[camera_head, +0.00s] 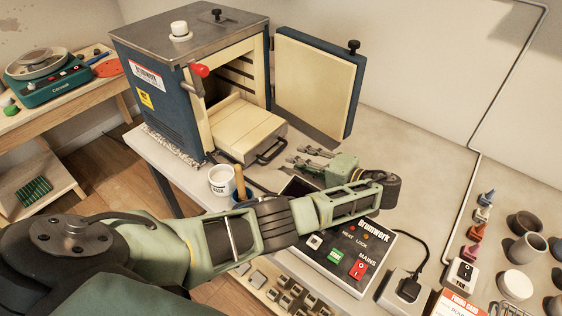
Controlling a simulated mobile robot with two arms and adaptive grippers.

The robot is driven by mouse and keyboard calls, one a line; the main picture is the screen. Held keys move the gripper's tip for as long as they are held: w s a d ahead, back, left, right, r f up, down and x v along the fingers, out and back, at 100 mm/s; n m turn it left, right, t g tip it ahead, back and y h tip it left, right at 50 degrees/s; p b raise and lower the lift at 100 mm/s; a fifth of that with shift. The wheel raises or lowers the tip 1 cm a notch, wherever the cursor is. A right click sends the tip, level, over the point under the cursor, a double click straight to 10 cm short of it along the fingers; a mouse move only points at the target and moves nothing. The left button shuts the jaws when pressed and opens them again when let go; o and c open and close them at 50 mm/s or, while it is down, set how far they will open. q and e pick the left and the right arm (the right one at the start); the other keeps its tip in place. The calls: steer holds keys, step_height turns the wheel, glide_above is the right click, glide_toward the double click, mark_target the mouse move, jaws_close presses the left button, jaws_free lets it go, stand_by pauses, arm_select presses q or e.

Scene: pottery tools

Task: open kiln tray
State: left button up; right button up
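The kiln (180,100) stands at the back of the table with its door (315,80) swung open to the right. The cream kiln tray (245,130) sticks partway out of the kiln's opening. Its black handle (272,152) is on the front face. My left arm reaches across the table, and my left gripper (296,158) points left toward the handle. Its fingers look apart, with nothing between them. The fingertips are just right of the handle and look clear of it. My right gripper is out of view.
A white cup (221,181) stands in front of the kiln, beside a blue container with a wooden handle, partly hidden by my arm. A control box (350,250) lies below my forearm. Several pots and coloured cones (480,215) are at the right.

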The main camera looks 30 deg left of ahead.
mark_target(277, 153)
arm_select(q)
steer(key=shift+d, duration=0.1)
steer(key=shift+a, duration=0.35)
steer(key=p+x, duration=0.1)
steer(key=x, duration=0.6)
steer(key=shift+p, duration=0.4)
steer(key=shift+c, duration=0.4)
jaws_close()
